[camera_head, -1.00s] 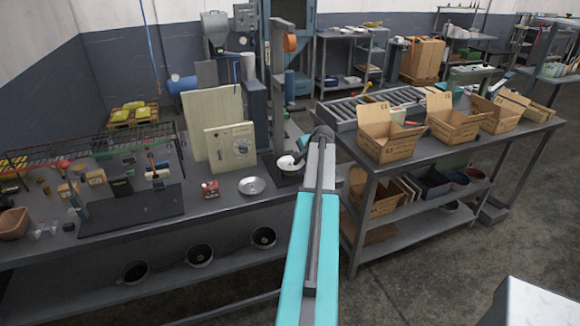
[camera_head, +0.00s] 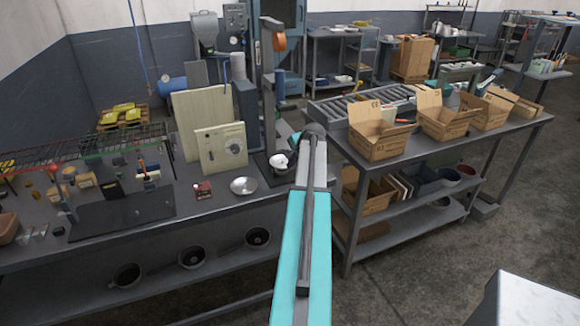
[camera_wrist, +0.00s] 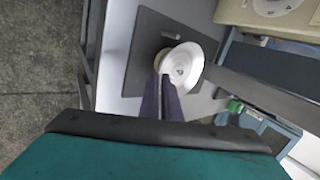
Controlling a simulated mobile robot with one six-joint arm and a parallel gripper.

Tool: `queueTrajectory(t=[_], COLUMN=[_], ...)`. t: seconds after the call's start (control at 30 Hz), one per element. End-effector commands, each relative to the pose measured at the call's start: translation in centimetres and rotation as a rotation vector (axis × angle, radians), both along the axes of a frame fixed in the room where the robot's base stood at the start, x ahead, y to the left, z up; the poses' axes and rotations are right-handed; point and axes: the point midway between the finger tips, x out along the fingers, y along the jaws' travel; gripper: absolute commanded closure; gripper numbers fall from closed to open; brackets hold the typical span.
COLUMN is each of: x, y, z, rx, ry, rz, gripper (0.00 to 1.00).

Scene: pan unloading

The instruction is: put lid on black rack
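A pale round, lid-like piece (camera_wrist: 182,68) lies at the tips of my gripper (camera_wrist: 163,82) in the wrist view. It overlaps a second pale round shape behind it. In the head view a white round piece (camera_head: 278,160) shows beside the end of my arm. Below it is a black flat base (camera_wrist: 143,55), also seen in the head view (camera_head: 272,174). The two dark fingers are close together at the piece's left edge; whether they grip it is unclear. A silver round dish or lid (camera_head: 243,186) lies on the bench. Which thing is the black rack is unclear.
A beige panel box with a dial (camera_head: 221,147) and a tall column (camera_head: 267,95) stand close by. A small red object (camera_head: 202,190) lies near the silver dish. A table with open cardboard boxes (camera_head: 380,135) is to the right. Pans sit on the lower shelf (camera_head: 165,285).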

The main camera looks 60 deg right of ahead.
Motion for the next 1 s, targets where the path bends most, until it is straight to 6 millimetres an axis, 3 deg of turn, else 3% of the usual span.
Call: queueTrajectory(t=[0.43, 1.0], x=[-0.1, -3.5], y=[-0.2, 5.6], z=[3.0, 3.5], rx=[-0.003, -0.002], ry=[-0.001, -0.001], rz=[-0.003, -0.002], gripper=[1.0, 1.0])
